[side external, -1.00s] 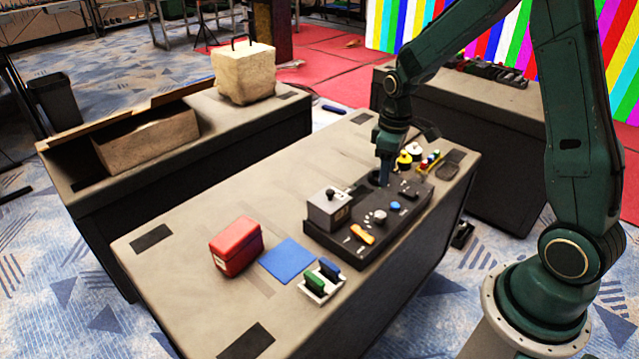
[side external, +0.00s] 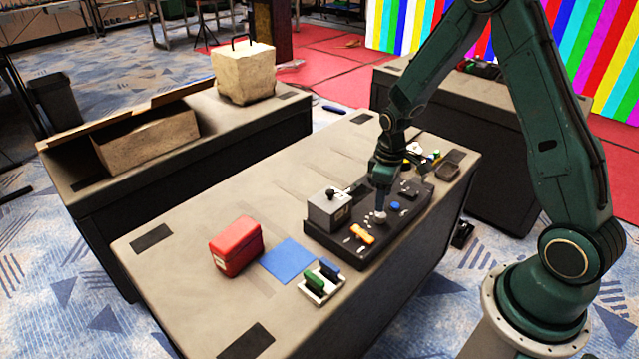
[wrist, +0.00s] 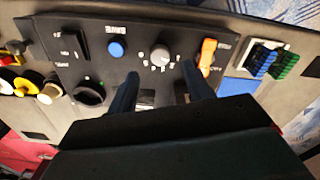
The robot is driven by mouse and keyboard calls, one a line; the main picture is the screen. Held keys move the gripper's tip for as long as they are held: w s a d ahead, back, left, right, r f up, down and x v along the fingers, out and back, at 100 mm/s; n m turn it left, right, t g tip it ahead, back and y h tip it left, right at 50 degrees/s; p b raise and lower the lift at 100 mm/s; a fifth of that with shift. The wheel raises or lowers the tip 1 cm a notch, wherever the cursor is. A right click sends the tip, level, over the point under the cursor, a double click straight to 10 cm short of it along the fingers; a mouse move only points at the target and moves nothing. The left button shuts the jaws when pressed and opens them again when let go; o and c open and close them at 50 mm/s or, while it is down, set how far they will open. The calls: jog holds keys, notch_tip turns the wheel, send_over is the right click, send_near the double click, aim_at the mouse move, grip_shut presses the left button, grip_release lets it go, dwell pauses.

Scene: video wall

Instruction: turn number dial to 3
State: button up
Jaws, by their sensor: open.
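The number dial (wrist: 160,55) is a pale grey round knob on the black control panel (wrist: 125,70), with small marks around it. I cannot read which number it points to. In the side external view the dial (side external: 378,218) is partly hidden by my gripper (side external: 381,206), which is just above it and points down. In the wrist view my gripper (wrist: 158,77) is open and empty. Its two fingers lie on either side of the picture's middle, with the dial beyond and between their tips. I cannot tell whether they touch it.
On the panel are a blue button (wrist: 116,48), an orange switch (wrist: 207,55), a black knob (wrist: 90,93) and a grey box with a lever (side external: 329,209).

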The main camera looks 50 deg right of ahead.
aim_at(380, 218)
jog(key=shift+f, duration=2.95)
jog(key=c, duration=1)
